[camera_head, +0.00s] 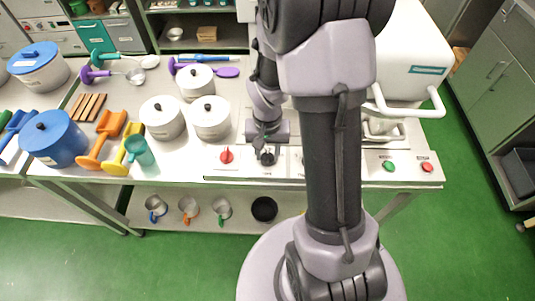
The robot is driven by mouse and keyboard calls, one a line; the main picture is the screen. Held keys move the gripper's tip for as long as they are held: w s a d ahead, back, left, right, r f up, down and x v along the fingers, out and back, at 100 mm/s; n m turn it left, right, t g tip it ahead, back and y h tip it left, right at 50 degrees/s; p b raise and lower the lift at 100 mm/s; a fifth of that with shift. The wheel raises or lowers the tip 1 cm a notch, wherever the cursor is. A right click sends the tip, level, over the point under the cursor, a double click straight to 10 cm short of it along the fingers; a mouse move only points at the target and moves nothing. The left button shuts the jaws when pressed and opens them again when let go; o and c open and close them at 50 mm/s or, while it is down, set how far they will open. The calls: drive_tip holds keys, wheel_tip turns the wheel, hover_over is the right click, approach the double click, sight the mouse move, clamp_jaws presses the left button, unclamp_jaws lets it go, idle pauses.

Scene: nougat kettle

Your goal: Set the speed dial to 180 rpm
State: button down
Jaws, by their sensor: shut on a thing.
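My gripper (267,148) points down at the control strip along the table's front edge. It is shut on a small black dial (267,158), which I take to be the speed dial. The gripper hides most of the dial, and its pointer and any rpm marks are too small to read. A red knob (227,155) sits on a white panel just left of the gripper, apart from it. My own arm covers the strip to the right of the dial.
White lidded pots (162,117) stand left of my gripper, with a teal cup (139,151) and coloured scoops beyond. A green button (389,166) and a red button (427,167) are at the right. The white machine (415,50) stands behind, with a projecting handle (408,113).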

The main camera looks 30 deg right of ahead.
sight(267, 155)
drive_tip(key=m+b, duration=0.2)
drive_tip(key=m, duration=0.4)
drive_tip(key=shift+f+m+b, duration=0.1)
drive_tip(key=shift+m+b, duration=0.2)
drive_tip(key=shift+b, duration=0.1)
drive_tip(key=m+b, duration=0.2)
drive_tip(key=m, duration=0.3)
drive_tip(key=shift+m, duration=0.4)
drive_tip(key=c, duration=0.9)
unclamp_jaws()
wheel_tip(267, 155, up, 18)
drive_tip(key=p, duration=0.6)
drive_tip(key=shift+f, duration=0.15)
